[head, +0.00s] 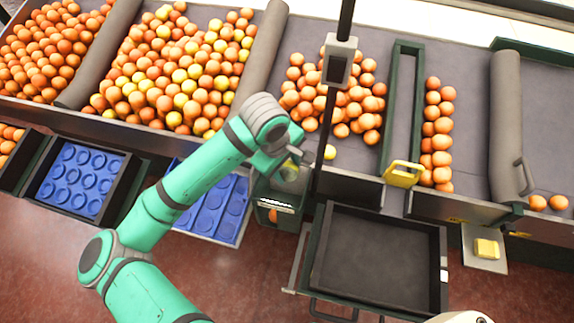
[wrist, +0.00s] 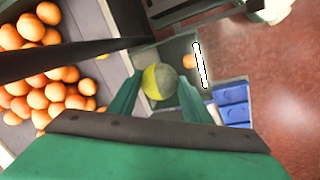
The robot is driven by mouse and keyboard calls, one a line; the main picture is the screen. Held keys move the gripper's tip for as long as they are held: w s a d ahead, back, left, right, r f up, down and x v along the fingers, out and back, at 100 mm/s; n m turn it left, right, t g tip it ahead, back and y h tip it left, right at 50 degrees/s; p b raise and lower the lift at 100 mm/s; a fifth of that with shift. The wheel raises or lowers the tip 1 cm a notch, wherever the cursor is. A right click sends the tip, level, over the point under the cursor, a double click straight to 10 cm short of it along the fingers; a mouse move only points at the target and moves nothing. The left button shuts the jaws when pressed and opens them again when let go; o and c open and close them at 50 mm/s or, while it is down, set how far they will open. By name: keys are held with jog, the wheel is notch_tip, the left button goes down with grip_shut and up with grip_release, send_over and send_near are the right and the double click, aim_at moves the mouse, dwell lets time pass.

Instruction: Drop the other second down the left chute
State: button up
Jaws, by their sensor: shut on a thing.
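My gripper (head: 287,168) is shut on a round fruit, yellow on one side and dull grey-green on the other. The held fruit (wrist: 160,82) shows between the two green fingers in the wrist view. It is over the dark green box-like chute (head: 265,200) at the belt's front edge, which has a bright white strip. In the wrist view the chute opening (wrist: 178,50) lies just beyond the fruit, with an orange (wrist: 190,62) visible lower down. Another yellowish fruit (head: 330,153) lies on the belt, right of my gripper.
Several oranges (head: 345,105) are heaped on the belt behind. A green-framed lane (head: 390,105) with a yellow handle (head: 403,174) stands to the right. An empty dark tray (head: 375,260) is in front. Blue cupped trays (head: 78,180) are at left. A dark post (head: 326,140) rises close beside my gripper.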

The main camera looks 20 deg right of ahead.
jog(key=o, duration=1.2)
jog(key=shift+c, duration=0.2)
jog(key=v, duration=1.1)
jog(key=shift+f, duration=0.1)
